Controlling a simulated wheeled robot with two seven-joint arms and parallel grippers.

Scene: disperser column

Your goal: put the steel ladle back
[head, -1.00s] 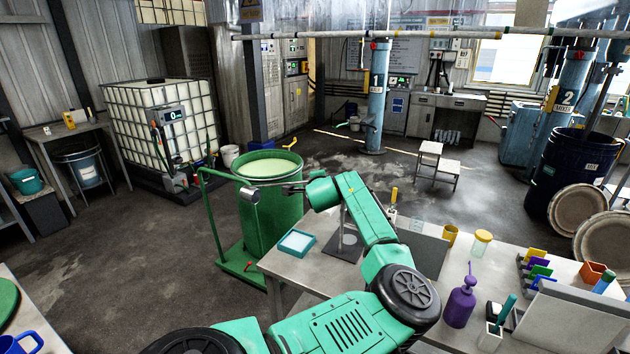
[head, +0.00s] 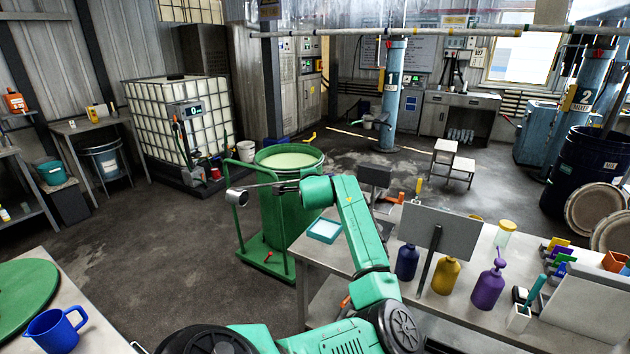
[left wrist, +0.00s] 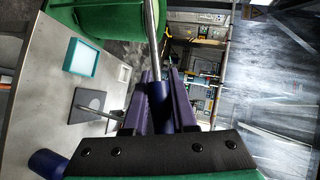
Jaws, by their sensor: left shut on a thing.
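My left gripper (head: 285,187) is shut on the steel ladle. My right gripper is not in view.
The table (head: 470,313) carries a teal-rimmed tray (head: 324,230), a grey upright panel (head: 440,230) and blue, yellow and purple bottles (head: 487,290). At the lower left are a green lid (head: 25,295) and blue jug (head: 55,328). Open floor (head: 170,260) lies between.

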